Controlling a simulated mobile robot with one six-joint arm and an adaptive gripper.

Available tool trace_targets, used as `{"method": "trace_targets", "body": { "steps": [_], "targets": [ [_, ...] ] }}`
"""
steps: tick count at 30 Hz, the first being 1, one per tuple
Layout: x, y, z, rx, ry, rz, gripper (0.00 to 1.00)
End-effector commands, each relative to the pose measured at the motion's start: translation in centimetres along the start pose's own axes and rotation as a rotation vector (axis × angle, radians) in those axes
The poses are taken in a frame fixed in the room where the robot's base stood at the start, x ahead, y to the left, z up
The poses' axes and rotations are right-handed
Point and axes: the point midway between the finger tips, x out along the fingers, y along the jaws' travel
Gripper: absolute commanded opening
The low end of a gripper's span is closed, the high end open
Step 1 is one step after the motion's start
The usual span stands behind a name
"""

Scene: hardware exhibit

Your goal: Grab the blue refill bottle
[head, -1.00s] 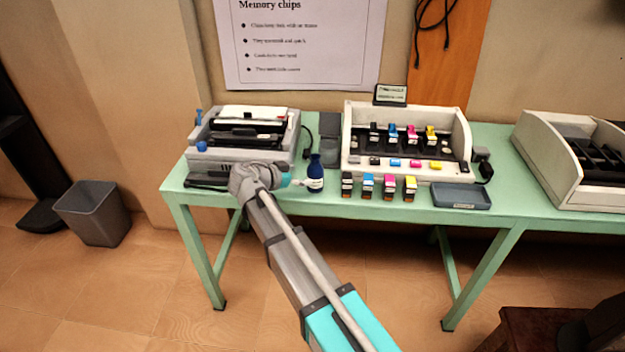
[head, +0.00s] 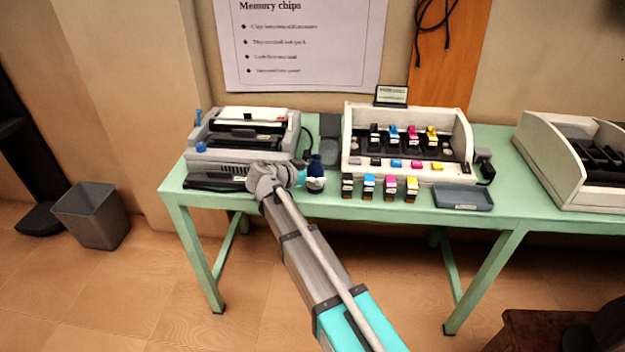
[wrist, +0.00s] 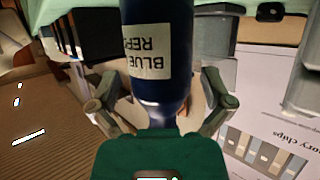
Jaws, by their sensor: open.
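The blue refill bottle (head: 315,166) stands upright on the green table, between the printer at the left and the white cartridge unit. In the wrist view the bottle (wrist: 158,22) is upside down, with a white label reading "BLUE REF…" partly cut off. My gripper (wrist: 160,98) has a finger on each side of the bottle's lower part as pictured, and the fingers look spread. In the head view my gripper is at the bottle's left side, and my wrist hides part of it. Contact between fingers and bottle cannot be told.
A grey printer (head: 243,140) stands left of the bottle. Several small ink cartridges (head: 368,187) stand in a row just to the right, before the white cartridge unit (head: 455,125). A dark tray (head: 463,197) lies further right. The green table's (head: 400,212) front edge is close.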

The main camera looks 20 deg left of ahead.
Motion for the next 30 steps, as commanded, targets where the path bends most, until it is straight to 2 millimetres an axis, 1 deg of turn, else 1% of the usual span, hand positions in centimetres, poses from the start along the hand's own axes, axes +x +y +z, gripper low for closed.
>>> {"method": "trace_targets", "body": {
  "steps": [3, 18, 19, 23, 24, 26, 27, 29, 30],
  "targets": [
    [0.44, 0.01, 0.03, 0.000, 0.000, 0.000, 1.00],
    [0.41, 0.02, -0.02, 0.000, 0.000, 0.000, 1.00],
    [0.41, 0.02, -0.02, 0.000, 0.000, 0.000, 0.98],
    [0.41, 0.02, -0.01, 0.000, 0.000, 0.000, 0.74],
    [0.41, 0.02, -0.01, 0.000, 0.000, 0.000, 0.67],
    [0.40, 0.02, -0.01, 0.000, 0.000, 0.000, 0.55],
    [0.40, 0.02, -0.01, 0.000, 0.000, 0.000, 0.48],
    [0.40, 0.01, -0.01, 0.000, 0.000, 0.000, 0.37],
    [0.40, 0.01, -0.01, 0.000, 0.000, 0.000, 0.29]
  ]
}}
